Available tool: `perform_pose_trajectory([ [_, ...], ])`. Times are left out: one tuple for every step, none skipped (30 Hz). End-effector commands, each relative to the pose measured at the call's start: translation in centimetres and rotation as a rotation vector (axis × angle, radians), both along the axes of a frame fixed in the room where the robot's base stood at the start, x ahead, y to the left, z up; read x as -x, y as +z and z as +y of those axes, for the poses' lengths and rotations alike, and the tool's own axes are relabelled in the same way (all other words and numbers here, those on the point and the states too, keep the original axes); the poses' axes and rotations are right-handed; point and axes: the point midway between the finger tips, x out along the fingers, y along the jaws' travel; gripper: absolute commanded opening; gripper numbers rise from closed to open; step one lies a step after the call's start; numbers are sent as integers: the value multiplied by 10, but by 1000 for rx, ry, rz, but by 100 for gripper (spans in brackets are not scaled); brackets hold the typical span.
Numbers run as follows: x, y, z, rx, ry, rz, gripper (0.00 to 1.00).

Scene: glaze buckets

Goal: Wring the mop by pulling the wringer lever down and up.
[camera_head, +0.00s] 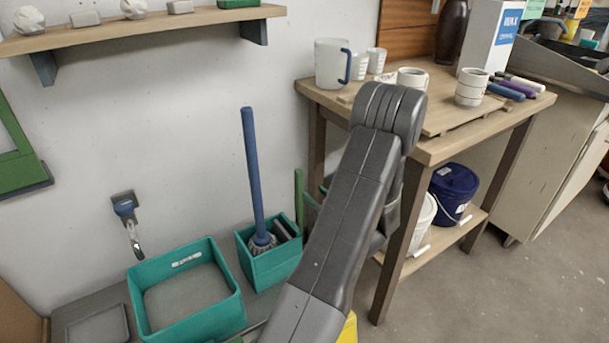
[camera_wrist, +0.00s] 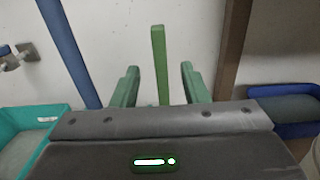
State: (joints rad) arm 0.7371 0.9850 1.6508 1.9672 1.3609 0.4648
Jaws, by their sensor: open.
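The upright green wringer lever (camera_head: 299,195) stands at the right back of the teal mop bucket (camera_head: 272,268). The mop (camera_head: 252,165) leans in that bucket, its blue handle up and its grey head low inside. In the wrist view the lever (camera_wrist: 159,60) rises between the two green fingers of my gripper (camera_wrist: 158,72). The fingers are open and apart, with clear space on both sides of the lever. I cannot tell how far ahead of the fingertips it is. The lever's foot is hidden behind my gripper body. In the head view my arm hides most of the gripper.
A teal basin (camera_head: 185,331) lies left of the mop bucket, below a wall tap (camera_head: 125,208). A wooden table (camera_head: 437,148) with cups stands to the right. White (camera_head: 425,222) and blue (camera_head: 453,190) buckets sit on its lower shelf. Bare floor (camera_head: 535,285) lies at right.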

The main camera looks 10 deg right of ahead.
Motion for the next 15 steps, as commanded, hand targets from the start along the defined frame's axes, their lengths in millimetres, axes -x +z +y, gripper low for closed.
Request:
perform_pose_trajectory([
  [-9,-1,5,2,5,-1,41],
  [-15,-1,7,2,5,-1,41],
  [-22,-1,10,1,5,-2,41],
  [-29,-1,13,2,6,-2,41],
  [-35,-1,16,3,6,-1,41],
  [-43,-1,19,2,5,-2,41],
  [-49,-1,22,2,6,-2,41],
  [-55,-1,24,3,5,-1,41],
  [-63,-1,28,1,5,-2,41],
  [-68,-1,29,2,5,-2,41],
  [-74,-2,31,3,5,-1,41],
  [-80,-1,34,3,5,-1,41],
  [-85,-1,36,1,4,-2,41],
  [-89,-1,38,2,3,-1,41],
  [-94,-1,40,1,3,1,41],
])
